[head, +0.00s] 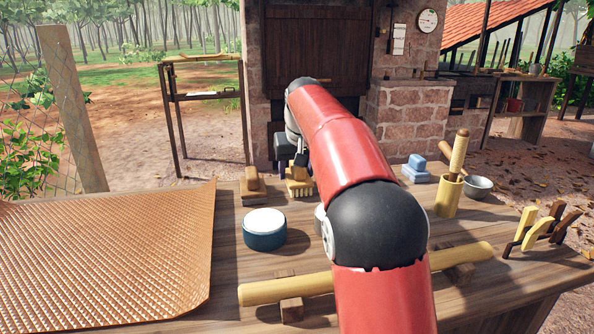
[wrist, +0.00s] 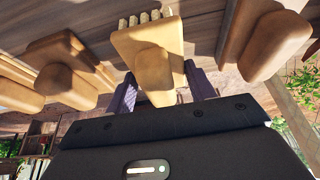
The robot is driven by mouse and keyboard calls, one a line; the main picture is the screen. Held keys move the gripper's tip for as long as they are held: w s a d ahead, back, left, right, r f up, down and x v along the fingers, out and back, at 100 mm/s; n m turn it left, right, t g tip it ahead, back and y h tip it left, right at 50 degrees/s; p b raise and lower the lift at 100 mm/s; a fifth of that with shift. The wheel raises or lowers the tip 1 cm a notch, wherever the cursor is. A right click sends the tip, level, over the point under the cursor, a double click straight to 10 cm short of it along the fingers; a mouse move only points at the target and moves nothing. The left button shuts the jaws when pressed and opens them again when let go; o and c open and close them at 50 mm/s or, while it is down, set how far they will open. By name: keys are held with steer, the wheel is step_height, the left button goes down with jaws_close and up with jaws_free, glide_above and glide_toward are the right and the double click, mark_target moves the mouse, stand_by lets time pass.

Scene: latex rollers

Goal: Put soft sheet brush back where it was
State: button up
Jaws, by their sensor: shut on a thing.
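A tan wooden brush (head: 299,184) with pale bristle tufts is near the back edge of the table, left of my arm in the head view. In the wrist view the brush (wrist: 147,45) shows its wide block, a rounded handle and a row of tufts. My gripper (wrist: 160,90) is shut on its handle, one dark finger on each side. In the head view my gripper (head: 287,160) is partly hidden behind my arm. I cannot tell whether the tufts touch the table.
Another wooden brush (head: 254,187) stands close to the left. A white-topped round tub (head: 265,228) and a copper textured sheet (head: 100,255) lie nearer. Right of my arm are blue blocks (head: 416,169), a wooden holder (head: 448,195) and a grey bowl (head: 478,187). A wooden roller (head: 460,255) lies in front.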

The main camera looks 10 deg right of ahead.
steer(key=shift+f, duration=0.2)
steer(key=shift+f, duration=0.15)
steer(key=o, duration=0.9)
steer(key=v, duration=0.8)
steer(key=shift+s+a+f, duration=0.1)
steer(key=shift+a, duration=0.05)
